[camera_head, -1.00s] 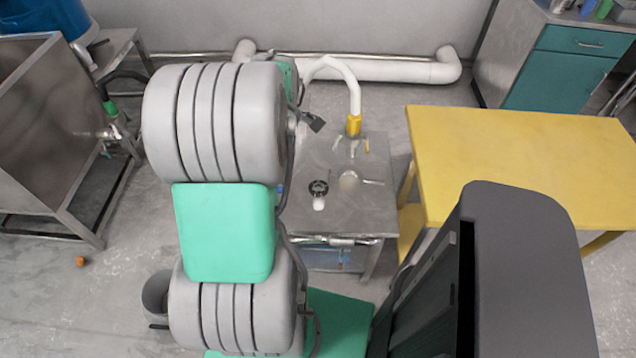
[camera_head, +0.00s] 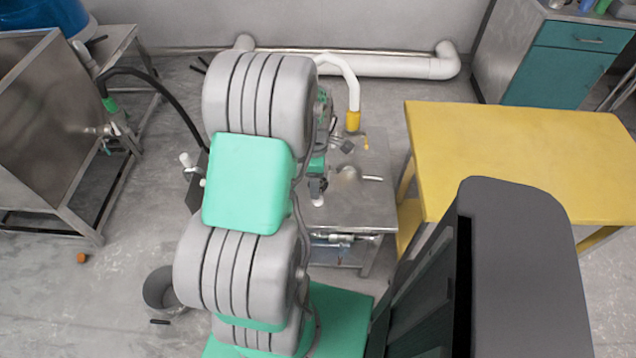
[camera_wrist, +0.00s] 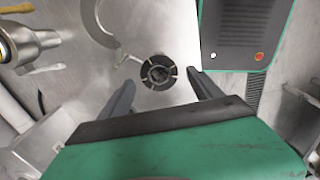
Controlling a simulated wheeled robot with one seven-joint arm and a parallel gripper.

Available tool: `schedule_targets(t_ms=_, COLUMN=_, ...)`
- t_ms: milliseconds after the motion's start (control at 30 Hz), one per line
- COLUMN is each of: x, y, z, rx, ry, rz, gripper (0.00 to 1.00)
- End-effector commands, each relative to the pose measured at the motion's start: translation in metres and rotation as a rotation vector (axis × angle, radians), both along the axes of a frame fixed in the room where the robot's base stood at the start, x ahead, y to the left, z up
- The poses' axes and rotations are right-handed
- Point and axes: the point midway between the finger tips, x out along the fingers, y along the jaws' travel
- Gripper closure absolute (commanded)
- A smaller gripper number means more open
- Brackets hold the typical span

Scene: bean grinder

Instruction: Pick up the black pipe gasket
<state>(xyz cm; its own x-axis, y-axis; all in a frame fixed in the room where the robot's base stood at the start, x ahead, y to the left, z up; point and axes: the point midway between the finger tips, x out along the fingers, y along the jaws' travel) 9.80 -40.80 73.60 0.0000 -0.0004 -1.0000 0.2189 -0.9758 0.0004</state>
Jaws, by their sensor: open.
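A round black ring with pale notches, seemingly the pipe gasket (camera_wrist: 171,74), lies on the grey metal surface in the wrist view. My gripper (camera_wrist: 162,81) is open, with its two dark fingers reaching toward the ring, one on each side of it in the picture. I see nothing between the fingers but the ring, and cannot tell how far above it they are. In the head view my arm and gripper cover the ring's place on the small metal table (camera_head: 350,207).
A dark panel with a green edge (camera_wrist: 237,30) stands close by the right finger. A metal fitting (camera_wrist: 30,42) is at upper left. A white pipe with a yellow end (camera_head: 353,120) rises over the metal table. A yellow table (camera_head: 520,150) stands to the right.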

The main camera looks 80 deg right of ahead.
Motion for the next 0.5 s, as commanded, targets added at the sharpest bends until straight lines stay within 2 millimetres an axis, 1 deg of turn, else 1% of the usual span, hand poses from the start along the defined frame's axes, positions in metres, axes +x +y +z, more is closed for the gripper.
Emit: schedule_targets(t_ms=500, x=0.0001, y=0.0001, z=-0.0047, rx=0.000, ry=0.000, rz=0.000, gripper=0.26)
